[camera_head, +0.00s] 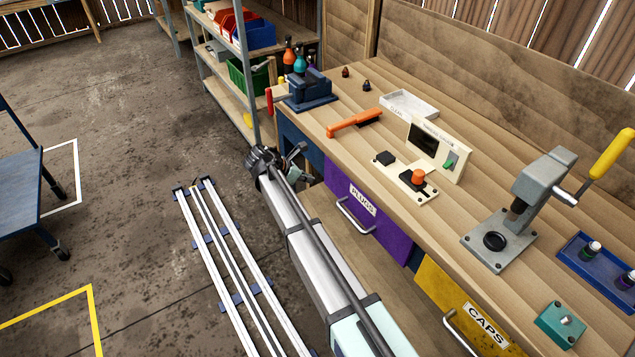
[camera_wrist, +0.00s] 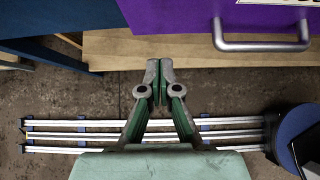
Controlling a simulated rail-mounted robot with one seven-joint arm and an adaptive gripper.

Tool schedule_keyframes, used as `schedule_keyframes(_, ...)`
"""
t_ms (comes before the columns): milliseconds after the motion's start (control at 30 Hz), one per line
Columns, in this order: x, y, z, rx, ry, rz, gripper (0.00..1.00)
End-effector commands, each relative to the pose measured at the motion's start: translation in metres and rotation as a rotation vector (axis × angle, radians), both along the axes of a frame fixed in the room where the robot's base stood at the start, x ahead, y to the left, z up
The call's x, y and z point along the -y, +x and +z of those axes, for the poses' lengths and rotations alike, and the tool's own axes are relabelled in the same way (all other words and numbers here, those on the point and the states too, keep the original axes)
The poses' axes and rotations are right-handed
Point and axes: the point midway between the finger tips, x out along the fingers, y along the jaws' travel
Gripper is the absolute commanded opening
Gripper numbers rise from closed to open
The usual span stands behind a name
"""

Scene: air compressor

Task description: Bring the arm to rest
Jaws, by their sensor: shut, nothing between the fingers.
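My gripper (camera_wrist: 159,82) shows in the middle of the wrist view, its two grey-tipped green fingers together and nothing between them. It hangs over the dirty floor, in front of the workbench's lower wooden shelf (camera_wrist: 200,48). The purple drawer (camera_wrist: 180,18) with its metal handle (camera_wrist: 262,45) is just beyond the fingertips in that view.
The bench top (camera_head: 350,95) carries a grey press (camera_head: 540,185) with a yellow handle, a cream test unit (camera_head: 440,150), an orange-handled tool (camera_head: 355,122) and a blue vise-like fixture (camera_head: 308,92). A yellow CAPS drawer (camera_head: 450,300) is below.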

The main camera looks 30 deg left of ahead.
Motion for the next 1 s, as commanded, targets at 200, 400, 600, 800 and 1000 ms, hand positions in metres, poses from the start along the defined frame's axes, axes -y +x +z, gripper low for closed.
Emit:
schedule_keyframes(200, -0.011, -0.021, 0.021, -0.001, 0.0, 0.001, 0.0)
schedule_keyframes(400, -0.014, -0.028, 0.029, -0.002, 0.001, 0.0, 0.0)
schedule_keyframes(600, -0.016, -0.028, 0.029, 0.034, 0.084, -0.081, 0.0)
schedule_keyframes(800, -0.006, -0.055, 0.007, 0.046, 0.356, -0.313, 0.0)
schedule_keyframes(1000, 0.078, -0.078, -0.081, 0.002, 0.555, -0.688, 0.0)
